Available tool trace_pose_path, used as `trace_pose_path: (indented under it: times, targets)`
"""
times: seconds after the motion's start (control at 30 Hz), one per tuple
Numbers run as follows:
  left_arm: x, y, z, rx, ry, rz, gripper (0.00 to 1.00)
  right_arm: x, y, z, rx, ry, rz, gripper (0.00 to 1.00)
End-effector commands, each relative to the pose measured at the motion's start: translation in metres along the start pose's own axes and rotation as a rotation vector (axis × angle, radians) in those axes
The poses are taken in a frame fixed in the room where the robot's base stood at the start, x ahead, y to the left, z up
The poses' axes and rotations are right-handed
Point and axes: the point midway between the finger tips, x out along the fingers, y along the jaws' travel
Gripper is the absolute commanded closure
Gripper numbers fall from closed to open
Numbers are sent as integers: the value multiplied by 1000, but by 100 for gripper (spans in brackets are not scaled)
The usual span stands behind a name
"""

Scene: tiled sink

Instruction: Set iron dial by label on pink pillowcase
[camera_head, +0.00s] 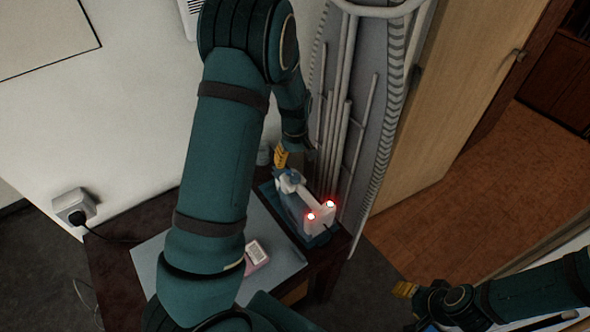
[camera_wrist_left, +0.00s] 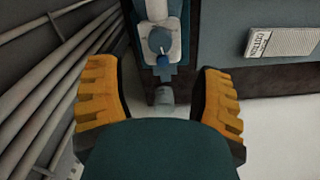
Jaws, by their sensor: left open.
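The iron (camera_head: 316,220), white and blue-grey with two red lights, stands on the small dark table. In the left wrist view, its round grey-blue dial (camera_wrist_left: 160,40) lies ahead of my fingers, with a small blue part below it. My left gripper (camera_wrist_left: 160,105) is open, with a yellow fingertip to each side and nothing held; in the head view its yellow tip (camera_head: 281,158) is just beyond the iron. A white label (camera_wrist_left: 283,42) with dark print, partly legible, shows at the right; in the head view the label (camera_head: 257,251) lies on a small pinkish patch. My right gripper (camera_head: 405,290) is at the lower right.
A clear cup (camera_wrist_left: 165,95) stands near the iron. A folded ironing board (camera_head: 365,130) stands upright close behind it. A grey-blue mat (camera_head: 150,265) covers part of the table (camera_head: 110,262). A wall socket (camera_head: 72,205) holds a plug with a black cord. Open floor lies at the right.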

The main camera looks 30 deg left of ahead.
Motion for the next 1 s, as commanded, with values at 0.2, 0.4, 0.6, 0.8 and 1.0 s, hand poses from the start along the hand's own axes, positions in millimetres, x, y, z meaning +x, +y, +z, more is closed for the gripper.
trace_pose_path:
  times: [0.2, 0.4, 0.6, 0.8, 1.0]
  targets:
    - [-32, 1, 0, 0, 1, 2, 33, 0, 0, 0, 0, 0, 0, 53]
    - [-40, 0, 0, -1, 0, 0, 33, 0, 0, 0, 0, 0, 0, 53]
    - [-40, 0, 0, -1, -1, -1, 33, 0, 0, 0, 0, 0, 0, 53]
    - [-40, 0, 0, -1, -1, 0, 33, 0, 0, 0, 0, 0, 0, 53]
    - [-40, 0, 0, -1, -1, 0, 33, 0, 0, 0, 0, 0, 0, 53]
